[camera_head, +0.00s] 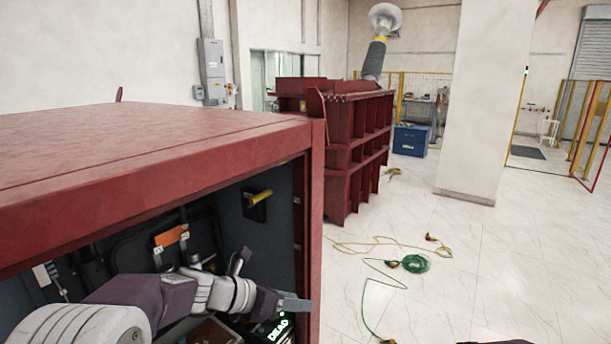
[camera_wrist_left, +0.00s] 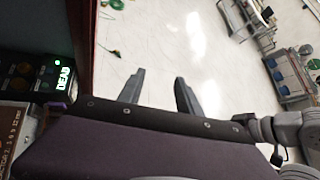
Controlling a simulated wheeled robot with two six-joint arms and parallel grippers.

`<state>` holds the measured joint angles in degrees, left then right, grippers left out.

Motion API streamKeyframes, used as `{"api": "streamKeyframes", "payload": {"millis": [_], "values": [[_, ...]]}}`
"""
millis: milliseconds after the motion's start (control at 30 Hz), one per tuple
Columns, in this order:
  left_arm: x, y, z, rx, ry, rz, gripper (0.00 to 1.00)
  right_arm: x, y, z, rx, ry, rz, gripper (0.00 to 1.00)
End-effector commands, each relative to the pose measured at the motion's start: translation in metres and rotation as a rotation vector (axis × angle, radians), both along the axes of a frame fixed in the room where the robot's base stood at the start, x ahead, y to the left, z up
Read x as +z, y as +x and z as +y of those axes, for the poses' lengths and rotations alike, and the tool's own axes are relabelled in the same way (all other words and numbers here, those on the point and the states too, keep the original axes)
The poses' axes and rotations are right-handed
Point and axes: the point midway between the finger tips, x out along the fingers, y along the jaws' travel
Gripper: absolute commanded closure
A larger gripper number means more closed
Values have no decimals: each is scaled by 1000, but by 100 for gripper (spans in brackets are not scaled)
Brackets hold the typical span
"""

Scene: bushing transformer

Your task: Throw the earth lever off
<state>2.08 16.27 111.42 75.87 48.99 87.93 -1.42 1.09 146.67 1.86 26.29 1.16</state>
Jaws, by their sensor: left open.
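A yellow lever (camera_head: 258,196), which looks like the earth lever, sticks out from a black plate on the inner side wall of the red cabinet (camera_head: 150,165). It points up and to the right. My left gripper (camera_head: 295,302) is below and to the right of it, near the cabinet's right edge, apart from the lever. In the left wrist view the left gripper (camera_wrist_left: 159,78) has its fingers apart with only floor between them. The lever does not show in that view. My right gripper is not in view.
A box with a lit "DEAD" display (camera_head: 280,328) sits low in the cabinet, also in the left wrist view (camera_wrist_left: 62,77). An orange tag (camera_head: 171,236) hangs inside. A green cable (camera_head: 415,263) lies on the floor. A red finned tank (camera_head: 355,150) stands behind.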

Motion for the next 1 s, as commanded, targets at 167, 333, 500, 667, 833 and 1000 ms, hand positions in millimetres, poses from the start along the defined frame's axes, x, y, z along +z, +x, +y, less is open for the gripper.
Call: {"api": "streamKeyframes", "payload": {"millis": [167, 333, 500, 667, 833, 1000], "values": [[-108, -122, 44, -621, 607, -226, 59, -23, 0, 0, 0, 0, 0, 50], [-169, -210, 126, -1558, 1021, -541, 59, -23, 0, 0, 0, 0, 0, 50], [-179, -212, 154, -2092, 1098, -807, 59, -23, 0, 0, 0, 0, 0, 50], [-179, -210, 154, -2174, 1091, -871, 59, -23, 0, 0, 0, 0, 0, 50], [-179, -210, 153, -2172, 1090, -870, 59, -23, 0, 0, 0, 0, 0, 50], [-179, -210, 153, -2170, 1090, -869, 59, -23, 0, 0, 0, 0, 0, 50]]}}
